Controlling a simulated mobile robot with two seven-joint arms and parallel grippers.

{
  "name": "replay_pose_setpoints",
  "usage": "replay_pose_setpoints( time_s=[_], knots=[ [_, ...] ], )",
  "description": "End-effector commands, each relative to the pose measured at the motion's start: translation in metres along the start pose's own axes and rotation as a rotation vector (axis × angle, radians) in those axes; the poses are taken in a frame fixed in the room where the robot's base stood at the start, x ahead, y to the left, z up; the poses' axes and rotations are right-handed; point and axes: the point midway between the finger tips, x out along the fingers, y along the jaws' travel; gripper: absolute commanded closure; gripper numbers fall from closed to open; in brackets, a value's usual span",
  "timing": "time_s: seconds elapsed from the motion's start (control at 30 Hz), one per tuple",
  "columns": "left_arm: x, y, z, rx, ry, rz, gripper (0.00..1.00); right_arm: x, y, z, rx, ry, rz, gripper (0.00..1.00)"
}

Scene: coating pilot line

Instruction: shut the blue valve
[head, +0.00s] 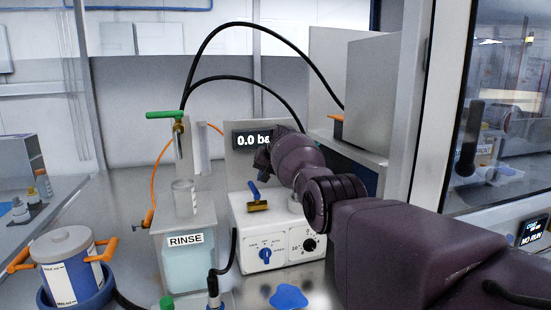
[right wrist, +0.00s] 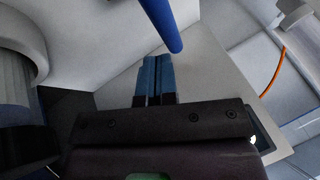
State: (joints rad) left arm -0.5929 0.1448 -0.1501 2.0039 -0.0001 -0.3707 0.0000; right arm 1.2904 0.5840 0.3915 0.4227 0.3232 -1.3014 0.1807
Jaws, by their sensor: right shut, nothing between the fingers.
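The blue valve is a blue lever (head: 254,188) on a brass body (head: 257,206), on top of the white control box. The lever stands up, tilted a little left, crosswise to the brass body. My right gripper (head: 262,160) is just above and beside the lever in the head view. In the right wrist view its blue fingertips (right wrist: 157,62) are together and empty. The lever (right wrist: 162,22) shows just beyond them, its rounded end close to the tips; I cannot tell whether they touch. The brass body is out of that view. My left gripper is not in view.
A display (head: 254,139) behind the valve reads 0.0. The white box (head: 275,250) has knobs in front. A RINSE tank (head: 187,262) with a green-handled valve (head: 164,115) stands left. An orange-handled pot (head: 68,262) is further left. Grey cabinets (head: 372,95) stand behind my right arm.

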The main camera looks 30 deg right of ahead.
Motion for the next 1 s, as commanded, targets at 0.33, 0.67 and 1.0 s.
replay_pose_setpoints(
  time_s=[0.33,0.67,1.0],
  knots=[
    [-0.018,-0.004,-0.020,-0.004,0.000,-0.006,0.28,-0.052,0.002,-0.002,0.001,0.004,0.002,1.00],
    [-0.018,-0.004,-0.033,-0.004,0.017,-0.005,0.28,-0.080,0.004,-0.001,0.002,0.001,0.004,1.00],
    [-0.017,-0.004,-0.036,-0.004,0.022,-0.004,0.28,-0.083,0.004,0.000,0.002,0.001,0.004,1.00]
  ],
)
